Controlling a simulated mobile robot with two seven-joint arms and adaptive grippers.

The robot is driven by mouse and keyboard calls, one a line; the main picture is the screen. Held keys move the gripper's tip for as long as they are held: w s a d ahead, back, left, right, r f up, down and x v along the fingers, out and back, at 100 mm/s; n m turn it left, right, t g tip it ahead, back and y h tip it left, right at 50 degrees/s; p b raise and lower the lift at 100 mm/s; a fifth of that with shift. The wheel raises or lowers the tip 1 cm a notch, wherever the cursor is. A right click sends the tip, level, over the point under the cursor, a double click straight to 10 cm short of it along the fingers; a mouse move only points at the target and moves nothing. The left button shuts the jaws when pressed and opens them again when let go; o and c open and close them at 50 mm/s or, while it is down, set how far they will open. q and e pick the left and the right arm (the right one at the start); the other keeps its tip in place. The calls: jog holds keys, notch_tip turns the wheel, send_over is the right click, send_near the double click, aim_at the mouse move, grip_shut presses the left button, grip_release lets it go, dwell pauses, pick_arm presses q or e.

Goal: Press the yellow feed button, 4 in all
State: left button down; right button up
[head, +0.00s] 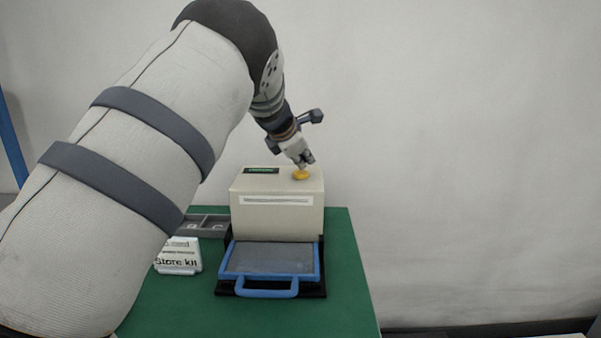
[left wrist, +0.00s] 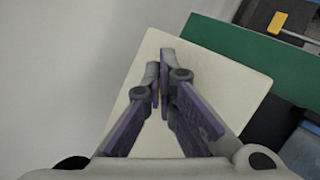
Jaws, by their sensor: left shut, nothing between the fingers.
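The yellow feed button (head: 301,175) is a round cap on top of a cream box-shaped machine (head: 277,219). My left gripper (head: 307,162) points down over the button, with its shut, empty fingertips right above it. I cannot tell whether they touch it. In the left wrist view the fingers (left wrist: 160,62) are together over the machine's cream top (left wrist: 222,90). My right gripper is in neither view.
A blue-handled tray (head: 268,260) sits in front of the machine on the green table (head: 340,300). A yellow piece (left wrist: 277,22) shows in the left wrist view.

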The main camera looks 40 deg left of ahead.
aim_at(303, 173)
pick_arm(q)
jog(key=shift+f, duration=0.6)
dwell(0.6)
jog(key=shift+r, duration=1)
jog(key=shift+r+p, duration=0.5)
jog(key=shift+r, duration=1.95)
